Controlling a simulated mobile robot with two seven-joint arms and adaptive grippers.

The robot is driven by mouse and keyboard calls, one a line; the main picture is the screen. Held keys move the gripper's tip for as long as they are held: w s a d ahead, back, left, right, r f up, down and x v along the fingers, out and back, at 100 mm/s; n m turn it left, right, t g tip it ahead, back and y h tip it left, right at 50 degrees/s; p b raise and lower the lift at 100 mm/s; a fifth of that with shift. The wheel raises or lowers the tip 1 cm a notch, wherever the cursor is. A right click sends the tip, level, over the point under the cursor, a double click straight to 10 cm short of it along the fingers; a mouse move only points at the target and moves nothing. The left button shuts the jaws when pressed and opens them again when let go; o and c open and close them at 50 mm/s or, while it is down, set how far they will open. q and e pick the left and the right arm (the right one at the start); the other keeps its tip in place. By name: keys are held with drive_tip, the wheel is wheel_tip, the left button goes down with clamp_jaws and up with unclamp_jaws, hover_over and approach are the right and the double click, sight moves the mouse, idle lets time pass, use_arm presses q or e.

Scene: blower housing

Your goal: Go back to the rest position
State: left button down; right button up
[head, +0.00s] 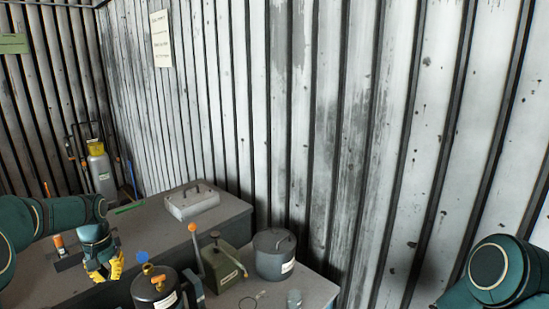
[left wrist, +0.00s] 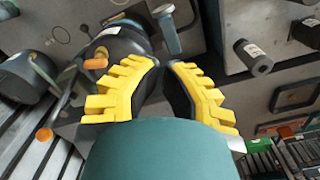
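My left gripper (head: 108,274) has yellow fingers and hangs low over the grey workbench (head: 62,285) at the left of the head view. In the left wrist view its two fingertips (left wrist: 167,66) stand apart with a narrow gap, and nothing shows between them. A dark round housing (head: 155,291) with an orange fitting on top stands to the right of the gripper in the head view. Of my right arm only a teal link shows at the lower right; its gripper is out of view.
A green box (head: 222,262) with an orange-knobbed lever and a lidded grey pot (head: 274,257) stand right of the housing. A light grey case (head: 193,202) lies behind. A gas cylinder (head: 101,172) stands at the back left. A corrugated wall (head: 330,120) closes off the far side.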

use_arm(q)
drive_tip(key=d+f+m+t+h+b, duration=0.1)
drive_tip(key=d+f+m+h+b, duration=0.15)
drive_tip(key=d+f, duration=1.65)
drive_tip(key=s+d+f+b, duration=0.2)
drive_tip(key=s+d+f, duration=0.4)
drive_tip(key=s+d, duration=0.3)
drive_tip(key=s+d+f+t+h+b, duration=0.1)
drive_tip(key=s+d+f+b, duration=0.2)
drive_tip(key=s+d+f, duration=0.4)
drive_tip(key=s+d, duration=0.2)
drive_tip(key=shift+s+f, duration=0.2)
drive_tip(key=shift+s, duration=0.15)
use_arm(e)
wheel_tip(320, 180, down, 8)
